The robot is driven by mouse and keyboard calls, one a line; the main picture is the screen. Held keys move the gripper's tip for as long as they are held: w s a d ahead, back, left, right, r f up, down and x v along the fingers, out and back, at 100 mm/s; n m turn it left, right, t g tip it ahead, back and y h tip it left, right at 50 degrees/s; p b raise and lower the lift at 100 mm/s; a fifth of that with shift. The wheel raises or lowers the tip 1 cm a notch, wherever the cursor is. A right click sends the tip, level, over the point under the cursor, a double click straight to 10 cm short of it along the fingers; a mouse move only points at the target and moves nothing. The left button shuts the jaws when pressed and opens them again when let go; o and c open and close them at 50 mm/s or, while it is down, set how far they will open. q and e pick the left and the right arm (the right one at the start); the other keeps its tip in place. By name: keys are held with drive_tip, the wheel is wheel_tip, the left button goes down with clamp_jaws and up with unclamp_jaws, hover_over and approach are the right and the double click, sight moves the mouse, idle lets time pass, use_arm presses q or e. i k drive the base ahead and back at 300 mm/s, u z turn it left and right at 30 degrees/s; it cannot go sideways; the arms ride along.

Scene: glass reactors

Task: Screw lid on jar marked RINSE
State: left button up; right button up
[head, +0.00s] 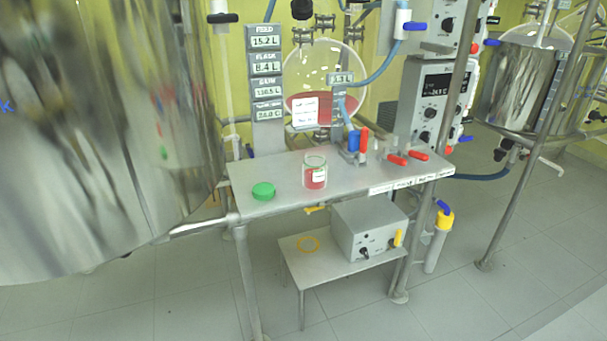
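A glass jar (315,173) with red contents and a small white label stands upright on the metal bench (350,184). The label is too small to read, so I cannot tell if it says RINSE. The jar's top shows no lid on it. A green lid (263,191) lies flat on the bench to the left of the jar, apart from it, near the front left corner. Neither of my grippers is in the head view.
A large shiny steel vessel (110,130) fills the left side. Behind the jar are a round flask (335,70), a display column (267,95) and red-handled valves (397,160). A lower shelf (320,277) bears a grey box (368,230). The floor in front is clear.

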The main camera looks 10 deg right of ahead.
sight(314, 168)
drive_tip(key=u, duration=0.2)
drive_tip(key=i, duration=0.95)
drive_tip(key=u, duration=0.5)
